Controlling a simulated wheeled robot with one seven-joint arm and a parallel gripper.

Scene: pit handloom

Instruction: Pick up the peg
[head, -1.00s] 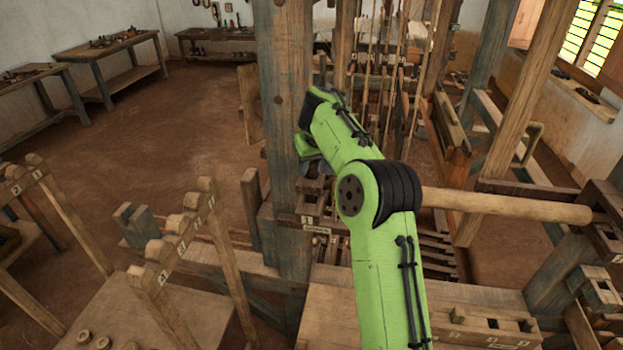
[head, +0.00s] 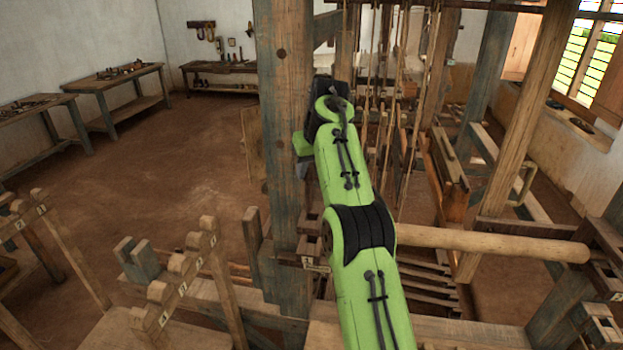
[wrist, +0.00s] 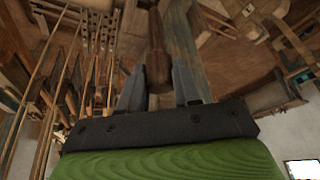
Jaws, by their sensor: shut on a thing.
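The peg (wrist: 157,60) shows in the wrist view as a dark brown wooden piece between the fingers, pointing away from the palm. My gripper (wrist: 161,78) is shut on it, with a grey finger on each side. In the head view my green arm hides the peg, and most of my gripper is hidden too, beside the thick upright post (head: 282,130).
The post stands close to the left of my arm. A round wooden beam (head: 490,242) runs right from behind my arm. Hanging cords (head: 398,110) and loom timbers crowd the right. Numbered wooden racks (head: 182,275) stand lower left. Open floor (head: 190,160) lies left of the post.

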